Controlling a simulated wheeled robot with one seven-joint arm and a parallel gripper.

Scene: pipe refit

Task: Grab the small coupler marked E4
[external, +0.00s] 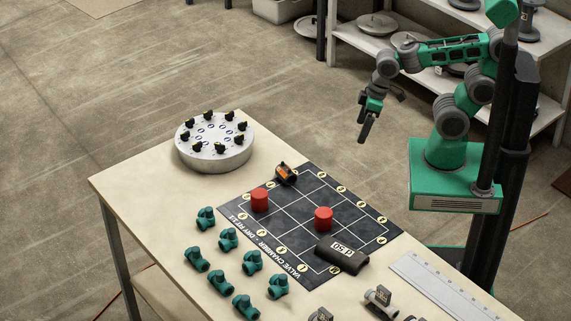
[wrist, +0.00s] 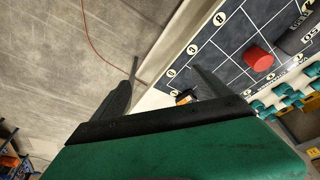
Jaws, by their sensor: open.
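I cannot read an E4 marking on anything in either view. Small grey fittings with label plates stand at the table's near edge in the external view, one whole (external: 380,297) and one cut off by the frame (external: 320,315); their text is too small to read. My gripper (external: 365,136) is raised in the air beyond the table's far right edge, apart from everything. In the wrist view its two fingers are spread with nothing between them (wrist: 166,64). A small orange and black piece (external: 286,173) lies at the mat's far corner; it shows partly in the wrist view (wrist: 185,98).
On the table (external: 130,187) are a dark gridded mat (external: 290,215), two red cylinders (external: 260,200) (external: 323,219), a black labelled sleeve (external: 342,254), several teal fittings (external: 228,239), a round white stand (external: 215,156) with black knobs, and a ruler (external: 440,285). Shelves (external: 350,40) stand behind.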

